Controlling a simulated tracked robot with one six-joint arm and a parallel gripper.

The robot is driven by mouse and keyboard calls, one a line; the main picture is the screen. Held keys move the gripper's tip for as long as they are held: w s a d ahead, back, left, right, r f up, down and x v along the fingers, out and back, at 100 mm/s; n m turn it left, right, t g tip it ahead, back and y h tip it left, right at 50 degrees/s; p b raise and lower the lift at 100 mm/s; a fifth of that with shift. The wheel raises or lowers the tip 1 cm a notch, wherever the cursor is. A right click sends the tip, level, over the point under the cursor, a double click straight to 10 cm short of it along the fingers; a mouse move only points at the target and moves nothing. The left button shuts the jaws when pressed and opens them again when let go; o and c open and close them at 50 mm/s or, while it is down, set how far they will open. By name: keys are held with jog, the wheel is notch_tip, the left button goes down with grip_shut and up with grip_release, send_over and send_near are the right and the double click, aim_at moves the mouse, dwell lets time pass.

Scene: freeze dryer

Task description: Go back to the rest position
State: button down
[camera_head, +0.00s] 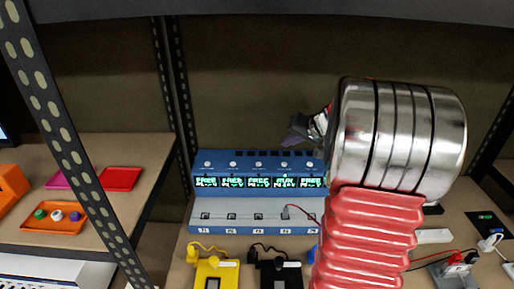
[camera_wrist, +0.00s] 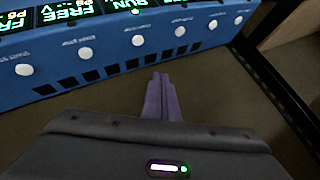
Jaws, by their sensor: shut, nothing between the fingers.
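My gripper (camera_wrist: 161,78) is shut, its two dark purple fingers together and empty in the wrist view. It points over the top of the blue freeze dryer panel (camera_wrist: 140,40), whose white round buttons show in a row. In the head view my gripper (camera_head: 292,134) is small and dark, just above the right part of the blue panel (camera_head: 225,162). My silver and red arm hides the panel's right end. Several green displays are lit on the panel, some reading FREE and one RUN.
A yellow device (camera_head: 214,275) and a black device (camera_head: 280,274) stand in front of the panel. An orange tray (camera_head: 50,228) with small caps and a red tray (camera_head: 121,180) lie on the left shelf. Perforated metal posts (camera_head: 60,130) stand between the shelves. A red cable runs from the panel.

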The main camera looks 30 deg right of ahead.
dwell(0.3)
jog(key=s+a+f+g+y, duration=0.1)
jog(key=s+a+f+g, duration=0.3)
jog(key=s+a, duration=0.6)
jog(key=s+a+r+n, duration=0.2)
jog(key=s+a+n, duration=0.1)
jog(key=a, duration=0.6)
jog(key=s+a+r+n, duration=0.2)
jog(key=s+a, duration=0.4)
jog(key=a, duration=0.3)
jog(key=s+a+r+n+h, duration=0.1)
jog(key=s+a+r+n, duration=0.1)
jog(key=a, duration=0.6)
jog(key=shift+s+a+r+n, duration=0.3)
jog(key=shift+s+a+n, duration=0.1)
jog(key=shift+s+n, duration=0.65)
jog(key=shift+s, duration=0.1)
